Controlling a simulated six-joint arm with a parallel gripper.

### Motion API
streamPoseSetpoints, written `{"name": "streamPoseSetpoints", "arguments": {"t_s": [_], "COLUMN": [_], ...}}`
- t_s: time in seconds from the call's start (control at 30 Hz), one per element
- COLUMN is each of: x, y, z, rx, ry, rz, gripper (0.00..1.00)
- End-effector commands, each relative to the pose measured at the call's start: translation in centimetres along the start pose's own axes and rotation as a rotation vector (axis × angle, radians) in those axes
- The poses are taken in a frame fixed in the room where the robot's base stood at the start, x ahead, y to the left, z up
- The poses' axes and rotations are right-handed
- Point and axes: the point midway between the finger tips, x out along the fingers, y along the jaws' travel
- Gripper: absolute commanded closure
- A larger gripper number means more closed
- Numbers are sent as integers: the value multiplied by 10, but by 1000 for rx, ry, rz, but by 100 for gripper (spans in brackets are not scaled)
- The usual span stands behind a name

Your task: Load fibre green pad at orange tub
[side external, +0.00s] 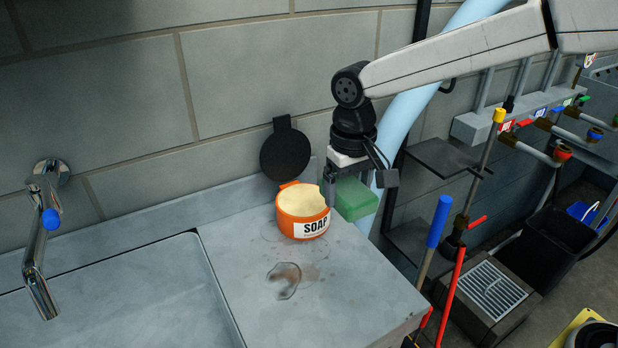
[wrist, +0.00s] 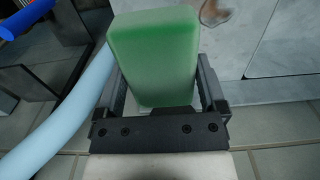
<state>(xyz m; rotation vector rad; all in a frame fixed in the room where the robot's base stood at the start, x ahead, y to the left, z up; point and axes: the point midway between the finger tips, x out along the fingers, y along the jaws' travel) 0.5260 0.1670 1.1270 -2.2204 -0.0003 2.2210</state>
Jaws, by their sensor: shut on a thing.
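The green fibre pad (side external: 355,199) is held in my gripper (side external: 352,190), raised above the right part of the counter. In the wrist view the pad (wrist: 154,55) stands between the two fingers of my gripper (wrist: 158,95), which are shut on its sides. The orange tub (side external: 303,226) with a SOAP label stands on the counter just left of the pad and gripper. Its top is open and shows a pale cream filling. The pad appears apart from the tub. The tub is not seen in the wrist view.
A grey counter (side external: 345,290) has a wet patch in front of the tub. A sink (side external: 130,300) with a tap (side external: 42,235) is at left. A light blue pipe (side external: 412,90) runs behind my arm.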

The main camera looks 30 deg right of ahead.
Motion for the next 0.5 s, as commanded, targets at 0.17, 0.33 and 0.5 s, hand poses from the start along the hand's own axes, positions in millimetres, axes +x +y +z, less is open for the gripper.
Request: {"name": "streamPoseSetpoints", "arguments": {"t_s": [0.17,0.33,0.5], "x": [3,7,13], "y": [-4,-6,-7], "z": [-35,-65,-93], "rx": [1,1,1], "ry": [0,0,0], "rz": [0,-1,-1], "gripper": [57,57,57]}}
